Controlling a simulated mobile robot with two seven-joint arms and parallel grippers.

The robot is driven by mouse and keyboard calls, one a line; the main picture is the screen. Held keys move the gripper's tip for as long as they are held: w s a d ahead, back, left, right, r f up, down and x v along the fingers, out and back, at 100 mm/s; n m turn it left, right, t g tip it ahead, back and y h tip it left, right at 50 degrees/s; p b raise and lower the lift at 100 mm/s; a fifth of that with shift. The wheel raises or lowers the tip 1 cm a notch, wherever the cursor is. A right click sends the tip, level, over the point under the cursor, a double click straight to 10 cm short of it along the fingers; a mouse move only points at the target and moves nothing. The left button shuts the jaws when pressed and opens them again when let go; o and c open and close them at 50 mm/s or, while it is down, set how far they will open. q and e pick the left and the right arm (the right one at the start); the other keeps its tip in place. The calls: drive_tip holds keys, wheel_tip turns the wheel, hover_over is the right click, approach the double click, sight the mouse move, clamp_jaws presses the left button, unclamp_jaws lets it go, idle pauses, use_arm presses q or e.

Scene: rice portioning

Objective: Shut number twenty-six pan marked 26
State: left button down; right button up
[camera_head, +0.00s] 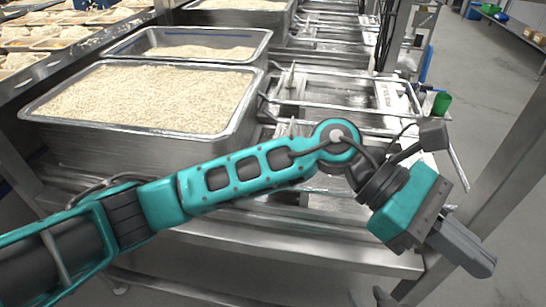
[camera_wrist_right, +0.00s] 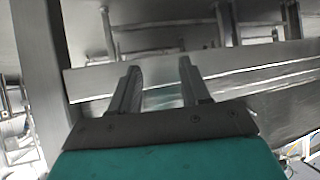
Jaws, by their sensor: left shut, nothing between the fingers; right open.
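A deep metal pan (camera_head: 235,130) full of rice stands at the left of the metal table. A second rice pan (camera_head: 262,50) stands behind it. I cannot read a number 26 on either pan. My left arm crosses in front of the near pan. My left gripper (camera_head: 484,266) is shut and empty, past the table's right end and well away from the pans. My right gripper (camera_wrist_right: 158,88) is open and empty in the right wrist view, close to a metal beam or table edge. Dark tips at the bottom of the head view may belong to it.
Metal frames and rails (camera_head: 335,88) cover the table right of the pans. A green cup (camera_head: 441,104) is at the right edge. A metal post (camera_head: 500,150) slants at the right. A shelf of food trays (camera_head: 60,42) is at upper left.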

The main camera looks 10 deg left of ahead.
use_arm(q)
drive_tip(key=w+a+f+m+t+y+b, duration=0.3)
drive_tip(key=w+a+f+m+t+y, duration=0.4)
drive_tip(key=f+y, duration=0.25)
drive_tip(key=w+a+r+m+t+y+b, duration=0.1)
drive_tip(key=w+a+r+t+y, duration=0.25)
drive_tip(key=w+a, duration=0.4)
drive_tip(key=w+a+r+m+t+y+b, duration=0.1)
drive_tip(key=w+a+r+t+y+b, duration=0.15)
drive_tip(key=w+a+t+y, duration=0.4)
drive_tip(key=w+a+f+g, duration=0.1)
drive_tip(key=w+f, duration=0.1)
drive_tip(key=w+a+f+g+h+b, duration=0.1)
drive_tip(key=w+a+f, duration=0.1)
drive_tip(key=f, duration=0.1)
drive_tip(key=w+a+f+g+b, duration=0.1)
drive_tip(key=w+a+f, duration=0.1)
drive_tip(key=f, duration=0.1)
drive_tip(key=shift+a+h, duration=0.15)
drive_tip(key=shift+h, duration=0.2)
drive_tip(key=shift+w+a+r, duration=0.1)
drive_tip(key=shift+a+r, duration=0.2)
drive_tip(key=shift+a, duration=0.65)
drive_tip(key=shift+a+r, duration=0.25)
drive_tip(key=shift+a, duration=0.65)
use_arm(e)
wheel_tip(320, 180, down, 6)
drive_tip(key=w+a+y, duration=0.1)
drive_tip(key=a, duration=0.1)
drive_tip(key=shift+a+r, duration=0.25)
